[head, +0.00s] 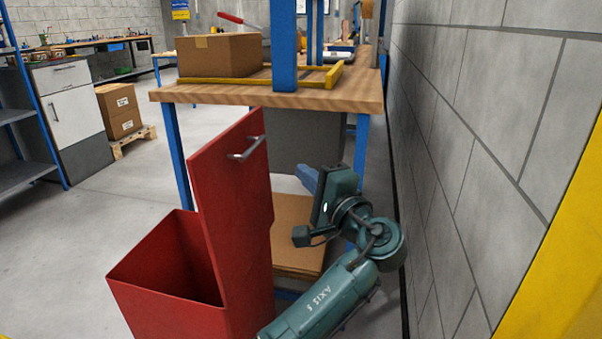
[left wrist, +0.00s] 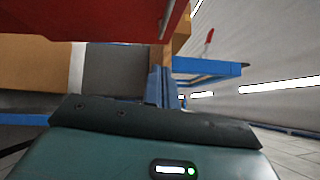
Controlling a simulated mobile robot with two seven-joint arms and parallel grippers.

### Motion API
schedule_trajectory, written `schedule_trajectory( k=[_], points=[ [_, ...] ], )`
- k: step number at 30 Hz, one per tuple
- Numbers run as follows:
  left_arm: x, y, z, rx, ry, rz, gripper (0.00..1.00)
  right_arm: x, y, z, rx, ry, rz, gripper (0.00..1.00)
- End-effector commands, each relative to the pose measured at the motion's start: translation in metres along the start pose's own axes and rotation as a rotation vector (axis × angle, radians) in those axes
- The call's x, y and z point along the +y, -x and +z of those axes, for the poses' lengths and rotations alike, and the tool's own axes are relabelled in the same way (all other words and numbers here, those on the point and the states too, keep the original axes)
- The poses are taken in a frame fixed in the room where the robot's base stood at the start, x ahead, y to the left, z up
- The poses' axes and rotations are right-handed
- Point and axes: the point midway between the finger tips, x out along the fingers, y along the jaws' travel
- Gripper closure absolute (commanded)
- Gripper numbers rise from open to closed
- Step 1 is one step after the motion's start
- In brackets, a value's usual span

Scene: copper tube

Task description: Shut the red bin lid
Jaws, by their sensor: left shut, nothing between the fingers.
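The red bin (head: 165,300) stands at the lower left of the head view with its top open. Its red lid (head: 225,200) stands upright along the right side of the opening, with a metal handle (head: 246,149) near its upper edge. In the left wrist view the red lid (left wrist: 95,18) crosses the top, with its handle (left wrist: 167,18) at its right end. My left gripper (head: 301,171) is to the right of the lid, below handle height and apart from it. Its fingers (left wrist: 160,84) are shut and empty. My right gripper is not in view.
A wooden workbench (head: 335,97) on blue legs stands behind the bin, with a cardboard box (head: 220,54) on it. Flat cardboard (head: 292,235) lies on its lower shelf. A grey block wall (head: 480,130) bounds the right. Open floor (head: 110,215) lies left of the bin.

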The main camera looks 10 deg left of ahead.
Motion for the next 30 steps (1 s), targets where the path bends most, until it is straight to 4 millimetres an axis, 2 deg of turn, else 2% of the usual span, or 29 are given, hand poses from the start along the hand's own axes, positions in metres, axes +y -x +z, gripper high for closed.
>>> schedule_trajectory(
  k=[6, 10, 12, 19, 30],
  points=[
    [0.002, -0.05, 0.001, -0.005, -0.001, -0.003, 1.0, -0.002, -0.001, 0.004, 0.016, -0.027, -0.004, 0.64],
    [0.002, -0.076, 0.001, -0.004, -0.002, -0.002, 1.0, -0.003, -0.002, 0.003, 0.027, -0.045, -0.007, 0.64],
    [0.003, -0.085, 0.009, -0.004, 0.0, -0.002, 1.0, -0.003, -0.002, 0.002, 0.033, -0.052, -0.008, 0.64],
    [0.002, -0.102, 0.026, -0.001, -0.001, 0.0, 1.0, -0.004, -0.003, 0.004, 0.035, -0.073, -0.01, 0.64],
    [0.001, -0.104, 0.029, -0.001, -0.001, 0.0, 1.0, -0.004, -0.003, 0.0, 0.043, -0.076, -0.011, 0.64]
  ],
)
